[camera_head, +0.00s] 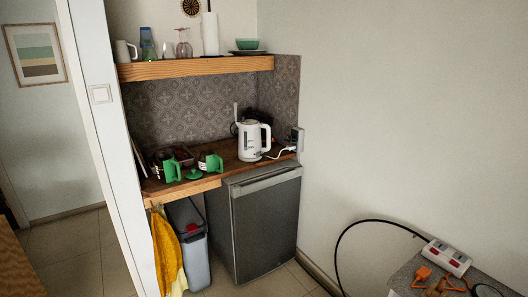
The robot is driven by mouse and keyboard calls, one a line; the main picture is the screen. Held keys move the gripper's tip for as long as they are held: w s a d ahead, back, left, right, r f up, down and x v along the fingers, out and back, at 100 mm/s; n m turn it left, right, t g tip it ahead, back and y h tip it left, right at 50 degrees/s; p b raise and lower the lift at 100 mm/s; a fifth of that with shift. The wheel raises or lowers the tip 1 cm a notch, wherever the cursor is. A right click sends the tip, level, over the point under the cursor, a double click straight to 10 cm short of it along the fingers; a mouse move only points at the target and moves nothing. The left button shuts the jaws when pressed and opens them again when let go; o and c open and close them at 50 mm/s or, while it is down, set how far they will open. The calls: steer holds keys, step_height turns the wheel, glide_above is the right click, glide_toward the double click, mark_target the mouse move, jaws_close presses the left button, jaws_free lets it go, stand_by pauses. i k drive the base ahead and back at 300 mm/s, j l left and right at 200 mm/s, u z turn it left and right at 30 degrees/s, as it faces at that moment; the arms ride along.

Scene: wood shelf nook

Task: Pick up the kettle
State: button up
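The white kettle (249,143) stands upright on the wooden counter (222,168), towards its right end. Its handle faces right, and a white cord runs from near its base to the wall on the right. A dark object (268,117) stands behind it and is partly hidden by it. My gripper is not in view, and nothing is seen touching the kettle.
Green-and-white items (172,171) stand left of the kettle. A wooden shelf (195,68) with glassware hangs above. Below are a dark fridge (268,225), a bin (196,262) and a yellow cloth (166,250). A power strip (446,257) lies lower right. Floor shows in front.

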mark_target(250, 146)
steer(key=i+u, duration=0.15)
steer(key=i, duration=0.25)
steer(key=i+l+u, duration=0.15)
steer(key=i, duration=0.3)
steer(key=i+l+u, duration=0.2)
steer(key=i, duration=0.2)
steer(key=i+l+u, duration=0.15)
steer(key=i+u, duration=0.3)
steer(key=i+l+u, duration=0.2)
steer(key=u, duration=0.25)
steer(key=i+l+u, duration=0.25)
steer(key=l+u, duration=0.2)
steer(key=i+l+u, duration=0.15)
steer(key=l+u, duration=0.25)
steer(key=i+l+u, duration=0.2)
steer(key=l, duration=0.2)
steer(key=l+u, duration=0.2)
steer(key=l, duration=0.15)
steer(key=k, duration=0.05)
